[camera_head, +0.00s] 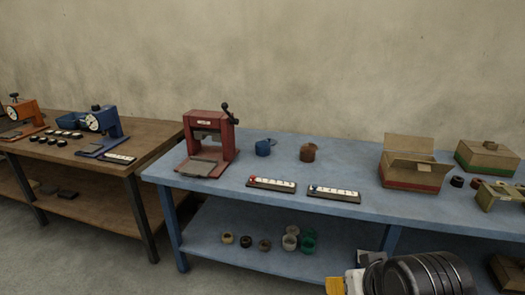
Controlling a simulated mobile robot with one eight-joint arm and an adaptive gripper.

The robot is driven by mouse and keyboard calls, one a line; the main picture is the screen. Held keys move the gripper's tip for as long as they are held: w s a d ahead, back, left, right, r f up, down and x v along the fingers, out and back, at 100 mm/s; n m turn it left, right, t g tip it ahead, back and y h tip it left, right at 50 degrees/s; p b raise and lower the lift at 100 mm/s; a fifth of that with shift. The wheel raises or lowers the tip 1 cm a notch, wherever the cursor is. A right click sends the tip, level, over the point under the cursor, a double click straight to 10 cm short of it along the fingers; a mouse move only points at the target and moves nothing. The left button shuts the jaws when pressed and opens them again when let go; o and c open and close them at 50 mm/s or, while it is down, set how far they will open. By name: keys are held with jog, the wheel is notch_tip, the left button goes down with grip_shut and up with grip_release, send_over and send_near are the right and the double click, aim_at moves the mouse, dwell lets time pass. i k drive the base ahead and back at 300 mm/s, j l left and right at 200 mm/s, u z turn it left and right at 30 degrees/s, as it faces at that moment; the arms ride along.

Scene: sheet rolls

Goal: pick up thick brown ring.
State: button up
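A brown roll (308,152) stands on the blue table, right of a blue roll (263,148). It looks thick, and its hole is hard to make out. A smaller dark brown ring (265,245) lies on the table's lower shelf. I cannot tell for sure which of these is the named ring. Part of my arm shows at the bottom right edge, apart from all of them. My gripper's fingers do not show.
The blue table (350,209) carries a red press (206,146), two white strips (272,184), an open carton (411,165) and a closed carton (486,158). Several rolls, including green ones (308,243), lie on the shelf below. A brown workbench (150,148) adjoins at left.

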aim_at(475, 183)
jog(key=z, duration=1.5)
jog(key=i+l+u, duration=0.2)
jog(key=i, duration=0.35)
jog(key=i+l+u, duration=0.2)
jog(key=i, duration=0.4)
jog(key=i+l+u, duration=0.2)
jog(key=i+l, duration=0.15)
jog(key=i, duration=0.2)
jog(key=i+l+u, duration=0.2)
jog(key=i+l, duration=0.2)
jog(key=i, duration=0.1)
